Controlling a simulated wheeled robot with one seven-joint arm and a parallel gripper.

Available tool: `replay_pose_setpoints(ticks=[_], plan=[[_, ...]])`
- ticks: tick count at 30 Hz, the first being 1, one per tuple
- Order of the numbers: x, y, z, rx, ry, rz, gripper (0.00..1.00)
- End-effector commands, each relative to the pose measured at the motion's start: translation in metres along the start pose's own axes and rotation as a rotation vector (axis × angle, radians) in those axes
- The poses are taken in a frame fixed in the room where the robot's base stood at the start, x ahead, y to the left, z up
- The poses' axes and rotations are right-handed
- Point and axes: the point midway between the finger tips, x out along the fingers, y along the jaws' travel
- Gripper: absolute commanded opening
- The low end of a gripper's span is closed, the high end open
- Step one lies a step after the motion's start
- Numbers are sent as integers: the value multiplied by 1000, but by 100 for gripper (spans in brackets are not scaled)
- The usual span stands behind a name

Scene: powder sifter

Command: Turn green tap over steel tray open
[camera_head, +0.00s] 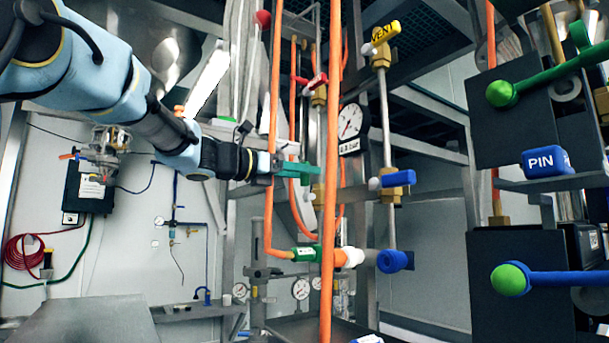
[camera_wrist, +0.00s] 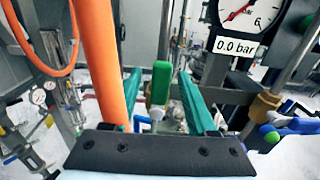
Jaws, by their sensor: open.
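The green tap handle (camera_wrist: 161,80) stands upright in the wrist view, with a small white knob below it. My gripper (camera_head: 308,171) is open, and its green fingers (camera_wrist: 159,74) lie to either side of the handle with gaps visible. In the head view the fingers point right, beside a brass valve body (camera_head: 317,190) partly behind an orange hose. There I cannot tell the green handle from my green fingers. I cannot pick out the steel tray with certainty.
Orange hoses (camera_head: 333,130) run close to my gripper; one (camera_wrist: 95,60) passes by the left finger. A pressure gauge (camera_head: 351,122) reading 0.0 bar and a blue tap (camera_head: 397,178) are to the right. A yellow VENT tap (camera_head: 385,33) is above.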

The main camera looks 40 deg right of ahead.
Motion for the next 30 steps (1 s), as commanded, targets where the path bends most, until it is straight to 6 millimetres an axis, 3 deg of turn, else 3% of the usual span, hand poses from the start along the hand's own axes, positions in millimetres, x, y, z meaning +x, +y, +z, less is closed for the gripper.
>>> replay_pose_setpoints(ticks=[9, 15, 21, 30], plan=[[-61, 1, -3, 2, -1, 4, 57], [-90, 0, -2, 1, 1, 3, 57], [-100, 0, -1, -1, 1, 1, 57], [-100, 0, -1, -1, 1, 1, 57]])
